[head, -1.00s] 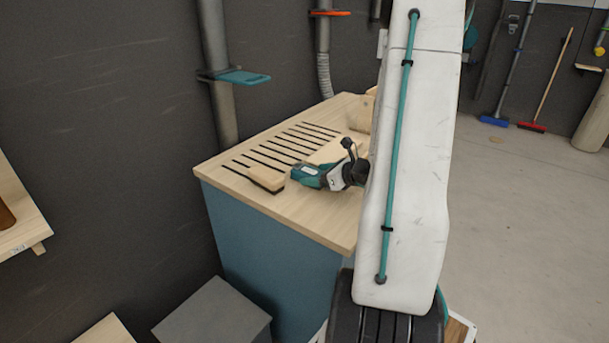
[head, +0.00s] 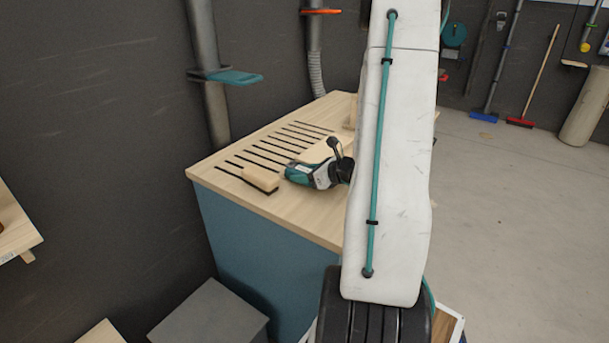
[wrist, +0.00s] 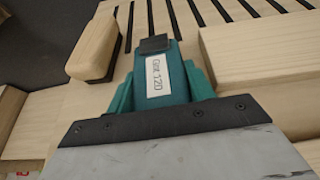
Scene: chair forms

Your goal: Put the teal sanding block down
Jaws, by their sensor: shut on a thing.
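The teal sanding block (wrist: 165,88) with a white "Grit 120" label is in the middle of the wrist view, between the teal fingers of my gripper (wrist: 160,75). My gripper is shut on it. In the head view my gripper (head: 297,174) is over the front part of the slotted wooden bench top (head: 315,228), just right of a wooden block with a dark underside. The sanding block is hard to tell from the teal fingers there. I cannot tell whether the block touches the bench top.
The wooden block with the dark underside (head: 261,178) lies close to my gripper's left; it also shows in the wrist view (wrist: 93,45). A pale wooden piece (wrist: 257,50) lies on the right. Dark slots (head: 268,149) run across the bench behind. The front strip of bench is bare.

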